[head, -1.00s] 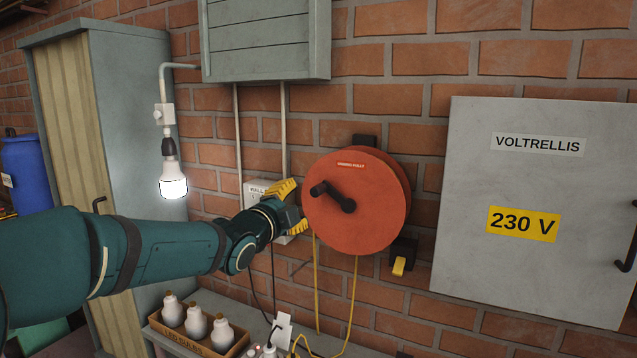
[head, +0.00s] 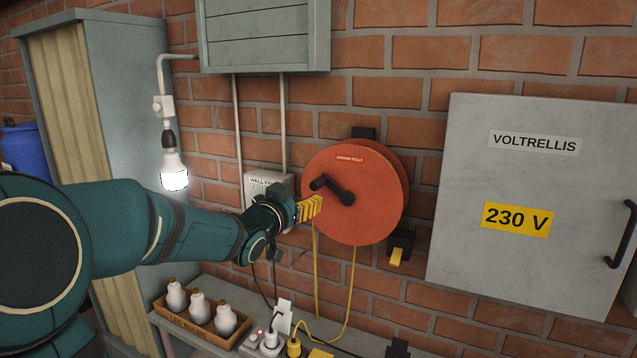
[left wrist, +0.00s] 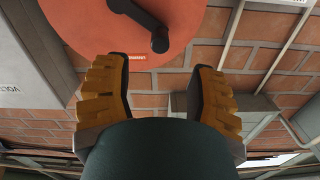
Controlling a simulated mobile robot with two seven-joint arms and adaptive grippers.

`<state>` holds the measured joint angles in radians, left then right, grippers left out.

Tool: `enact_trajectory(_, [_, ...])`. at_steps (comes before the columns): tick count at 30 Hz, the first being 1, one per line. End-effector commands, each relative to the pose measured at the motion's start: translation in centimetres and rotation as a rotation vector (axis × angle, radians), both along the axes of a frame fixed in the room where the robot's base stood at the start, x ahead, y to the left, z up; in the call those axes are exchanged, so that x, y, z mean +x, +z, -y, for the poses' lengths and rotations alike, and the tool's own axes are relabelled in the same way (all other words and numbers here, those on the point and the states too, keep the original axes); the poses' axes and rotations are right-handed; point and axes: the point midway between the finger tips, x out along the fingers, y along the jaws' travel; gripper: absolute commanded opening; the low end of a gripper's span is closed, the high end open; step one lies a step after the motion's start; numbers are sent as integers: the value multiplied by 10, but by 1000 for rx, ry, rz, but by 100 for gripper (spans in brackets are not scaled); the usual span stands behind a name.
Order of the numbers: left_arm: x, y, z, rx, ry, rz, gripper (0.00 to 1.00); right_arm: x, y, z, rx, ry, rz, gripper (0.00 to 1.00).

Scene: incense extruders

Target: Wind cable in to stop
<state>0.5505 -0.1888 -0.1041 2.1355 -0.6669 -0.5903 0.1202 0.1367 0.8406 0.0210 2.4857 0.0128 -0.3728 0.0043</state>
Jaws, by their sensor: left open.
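The orange cable reel (head: 375,215) hangs on the brick wall, with a black crank handle (head: 333,190) on its face. It also shows in the left wrist view (left wrist: 110,35), with the crank (left wrist: 140,18) beyond the fingertips. Yellow cable (head: 352,285) hangs from the reel in a loop down to the bench. My left gripper (head: 316,207) is at the reel's left edge, just below and left of the crank. In the left wrist view its yellow fingers (left wrist: 160,85) are spread with nothing between them. My right gripper is not in view.
A grey cabinet (head: 520,260) marked 230 V is right of the reel. A yellow-switched box (head: 398,250) sits below right. A white wall box (head: 262,184) is behind my left gripper. Below, a bench holds a box of bulbs (head: 200,330) and plugs (head: 270,343). A lit bulb (head: 173,172) hangs left.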

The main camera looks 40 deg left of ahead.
Motion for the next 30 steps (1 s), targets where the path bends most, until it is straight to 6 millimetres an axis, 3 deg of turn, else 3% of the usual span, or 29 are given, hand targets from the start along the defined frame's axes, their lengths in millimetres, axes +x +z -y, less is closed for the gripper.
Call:
enact_trajectory(9, [60, 0, -20, 1, -1, -1, 57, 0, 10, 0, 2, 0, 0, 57])
enact_trajectory(15, [85, 1, -28, 1, -1, 0, 57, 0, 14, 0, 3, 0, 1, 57])
enact_trajectory(29, [95, 0, -31, 2, 0, -1, 57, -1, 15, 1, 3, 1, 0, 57])
enact_trajectory(30, [95, 0, -31, 2, 0, -1, 49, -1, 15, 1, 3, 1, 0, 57])
